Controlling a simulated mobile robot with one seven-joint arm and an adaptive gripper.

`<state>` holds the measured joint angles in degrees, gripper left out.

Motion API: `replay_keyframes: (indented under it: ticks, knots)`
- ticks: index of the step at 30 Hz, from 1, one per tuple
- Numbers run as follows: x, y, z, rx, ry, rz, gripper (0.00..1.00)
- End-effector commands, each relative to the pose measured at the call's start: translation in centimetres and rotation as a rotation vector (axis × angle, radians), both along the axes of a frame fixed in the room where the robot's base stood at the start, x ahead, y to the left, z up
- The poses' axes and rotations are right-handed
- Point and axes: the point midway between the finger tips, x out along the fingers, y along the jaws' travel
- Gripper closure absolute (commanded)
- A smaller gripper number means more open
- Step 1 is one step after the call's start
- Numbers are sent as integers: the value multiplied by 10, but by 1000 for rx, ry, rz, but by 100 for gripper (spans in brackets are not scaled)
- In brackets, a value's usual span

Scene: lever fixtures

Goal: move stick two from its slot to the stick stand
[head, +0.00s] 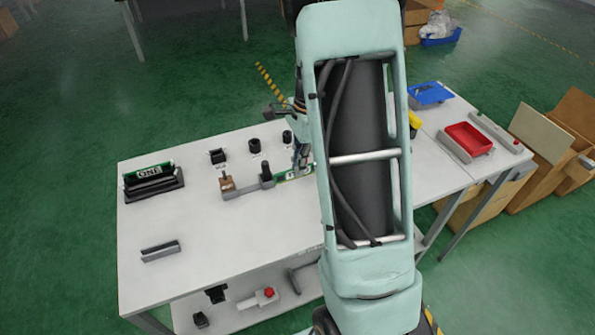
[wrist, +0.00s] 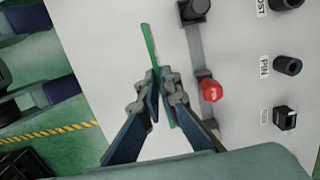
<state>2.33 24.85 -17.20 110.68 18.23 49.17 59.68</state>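A thin green stick (wrist: 149,42) shows edge-on in the wrist view, between the fingers of my gripper (wrist: 161,88). The fingers are closed on it from both sides. In the head view, my gripper (head: 301,163) is beside the post fixture, and part of the green stick (head: 292,175) shows below it; my arm hides the rest. Its lettering is not readable. A black stand (head: 170,186) at the table's left holds a green-edged stick marked ONE (head: 149,172). A grey slot (head: 160,250) near the front left is empty.
A red tray (head: 468,138) is right. The left-front tabletop is mostly clear.

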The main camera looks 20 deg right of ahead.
Motion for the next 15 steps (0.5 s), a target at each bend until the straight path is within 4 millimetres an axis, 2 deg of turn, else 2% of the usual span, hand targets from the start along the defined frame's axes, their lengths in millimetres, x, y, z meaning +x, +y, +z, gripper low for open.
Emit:
replay_keyframes:
  ticks: [1,5,11,15]
  knots:
    - [5,-3,-8,0,2,-1,100]
    - [15,-8,-20,0,0,0,100]
    - [20,-11,-27,0,0,1,100]
    - [23,-12,-43,1,2,0,100]
